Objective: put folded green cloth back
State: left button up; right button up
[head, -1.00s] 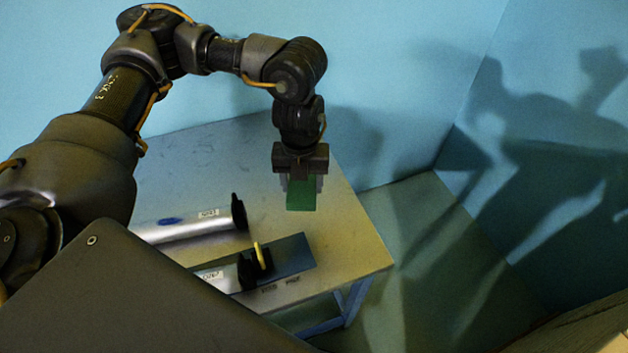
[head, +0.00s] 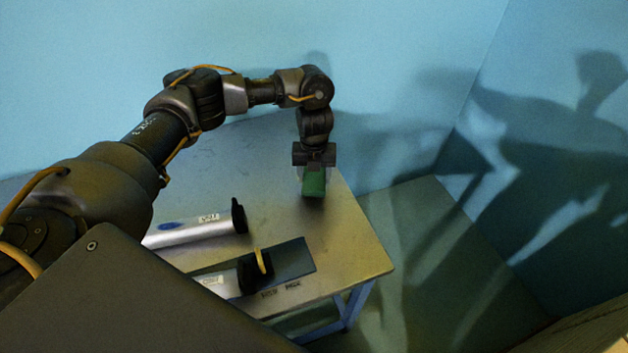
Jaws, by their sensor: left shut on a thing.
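The folded green cloth (head: 314,184) is a small green block in the head view, over the back right part of the table (head: 350,237). My left gripper (head: 314,172) points down and is shut on the cloth. The cloth is at or just above the table top; I cannot tell whether it touches. My right gripper is not in view.
Two silver rolls with black ends and white labels, one farther back (head: 195,231) and one nearer (head: 222,282), lie on the table. The nearer one has a yellow loop (head: 261,261) and lies by a dark blue mat (head: 294,259). The table's right back area is clear.

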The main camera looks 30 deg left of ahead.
aim_at(314, 176)
pick_arm(q)
jog(key=shift+f, duration=1.3)
jog(key=shift+f, duration=0.2)
jog(key=o, duration=0.9)
jog(key=shift+o, duration=0.2)
notch_tip(314, 176, up, 12)
jog(key=shift+r, duration=0.25)
jog(key=shift+s+f, duration=0.1)
